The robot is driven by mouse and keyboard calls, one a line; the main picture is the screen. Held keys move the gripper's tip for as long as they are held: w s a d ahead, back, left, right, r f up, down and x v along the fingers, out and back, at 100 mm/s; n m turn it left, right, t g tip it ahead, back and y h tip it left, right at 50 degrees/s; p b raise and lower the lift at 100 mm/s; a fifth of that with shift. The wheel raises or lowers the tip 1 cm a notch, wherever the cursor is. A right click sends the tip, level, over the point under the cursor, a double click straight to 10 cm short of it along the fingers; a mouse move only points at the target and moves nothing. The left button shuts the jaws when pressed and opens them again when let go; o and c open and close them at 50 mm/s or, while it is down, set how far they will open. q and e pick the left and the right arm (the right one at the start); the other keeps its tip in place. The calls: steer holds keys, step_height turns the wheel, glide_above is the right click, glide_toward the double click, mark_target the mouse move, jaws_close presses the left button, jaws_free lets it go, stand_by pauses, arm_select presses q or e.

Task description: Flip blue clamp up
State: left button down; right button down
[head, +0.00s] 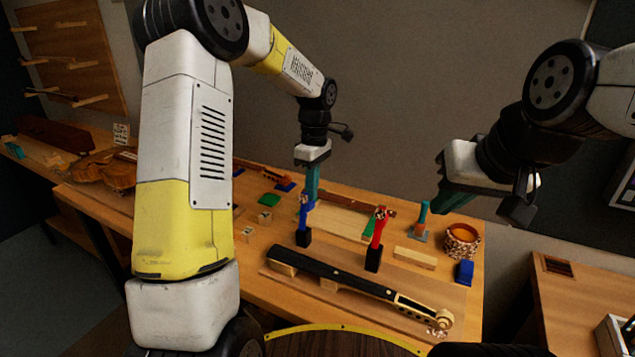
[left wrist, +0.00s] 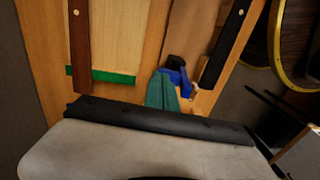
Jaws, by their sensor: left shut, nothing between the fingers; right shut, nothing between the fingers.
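The blue clamp (head: 303,217) stands upright on a black foot in the head view, near the violin neck. In the left wrist view the blue clamp (left wrist: 183,80) shows right beside my fingertips. My left gripper (head: 312,198) points down at the clamp's upper end, with its teal fingers (left wrist: 163,92) shut and nothing held. I cannot tell whether they touch the clamp. My right gripper (head: 442,205) is shut and empty, raised above the right part of the bench.
A red clamp (head: 377,238) stands upright to the right. The violin neck (head: 345,279) lies in front of both clamps. A round woven container (head: 462,241), a blue block (head: 464,272) and a wooden block (head: 415,257) sit at the right.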

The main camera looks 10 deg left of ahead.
arm_select(q)
steer(key=shift+f, duration=0.6)
steer(key=shift+s, duration=0.15)
steer(key=shift+s+a+r, duration=0.25)
steer(key=shift+s+r, duration=0.15)
steer(key=shift+s, duration=0.1)
step_height(320, 180, up, 15)
steer(key=w, duration=0.2)
steer(key=f, duration=0.4)
steer(key=s+f, duration=0.1)
steer(key=f, duration=0.9)
steer(key=shift+s, duration=0.2)
